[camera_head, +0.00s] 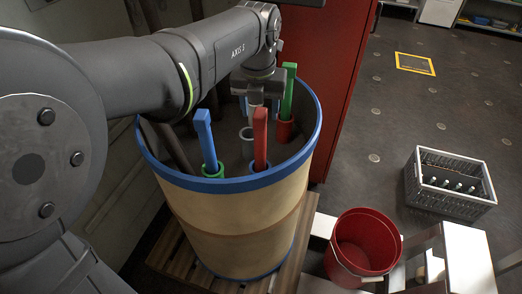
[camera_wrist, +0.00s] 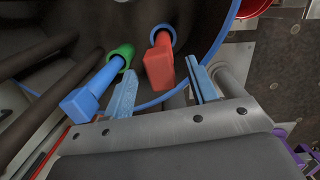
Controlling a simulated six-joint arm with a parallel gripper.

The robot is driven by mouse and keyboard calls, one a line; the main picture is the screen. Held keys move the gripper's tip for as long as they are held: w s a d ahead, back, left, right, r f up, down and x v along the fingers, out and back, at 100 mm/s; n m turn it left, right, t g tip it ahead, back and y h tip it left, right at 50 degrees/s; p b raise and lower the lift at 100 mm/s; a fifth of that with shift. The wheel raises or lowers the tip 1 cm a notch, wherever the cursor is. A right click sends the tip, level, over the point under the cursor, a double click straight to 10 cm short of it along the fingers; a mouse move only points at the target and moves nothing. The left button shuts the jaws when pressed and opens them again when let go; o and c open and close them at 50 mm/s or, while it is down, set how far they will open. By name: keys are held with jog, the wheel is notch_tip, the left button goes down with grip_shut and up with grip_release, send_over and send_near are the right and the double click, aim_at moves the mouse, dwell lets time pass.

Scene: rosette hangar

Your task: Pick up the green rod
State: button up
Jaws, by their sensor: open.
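The green rod (camera_head: 288,92) stands upright in a red socket (camera_head: 285,130) inside the drum, near its far right wall. It does not show clearly in the wrist view. My gripper (camera_head: 260,104) hangs over the drum, left of the green rod and apart from it. In the wrist view my gripper (camera_wrist: 163,88) shows its two light blue fingers spread, with the red rod (camera_wrist: 159,64) appearing between them. I cannot tell that the fingers touch it.
The drum (camera_head: 235,225) has a blue rim and stands on a wooden pallet (camera_head: 180,266). A blue rod (camera_head: 206,140) stands in a green socket at the near left. A red cabinet (camera_head: 335,70) stands close behind. A red bucket (camera_head: 365,245) and grey crate (camera_head: 455,200) are right.

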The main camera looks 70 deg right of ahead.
notch_tip(320, 180, up, 16)
jog(key=a, duration=0.2)
jog(key=shift+s+a, duration=0.2)
jog(key=d+f, duration=0.1)
jog(key=f, duration=1)
jog(key=d+f, duration=0.1)
jog(key=f, duration=0.5)
jog(key=shift+w+d+f, duration=0.2)
jog(key=shift+d, duration=0.1)
jog(key=shift+r, duration=0.45)
notch_tip(320, 180, up, 17)
jog(key=a, duration=0.3)
jog(key=d+f, duration=0.1)
jog(key=f, duration=0.4)
jog(key=d+f, duration=0.1)
jog(key=f, duration=0.5)
jog(key=d+f, duration=0.1)
jog(key=f, duration=0.5)
jog(key=shift+f, duration=0.2)
notch_tip(320, 180, up, 11)
jog(key=shift+r, duration=0.1)
jog(key=shift+c, duration=0.4)
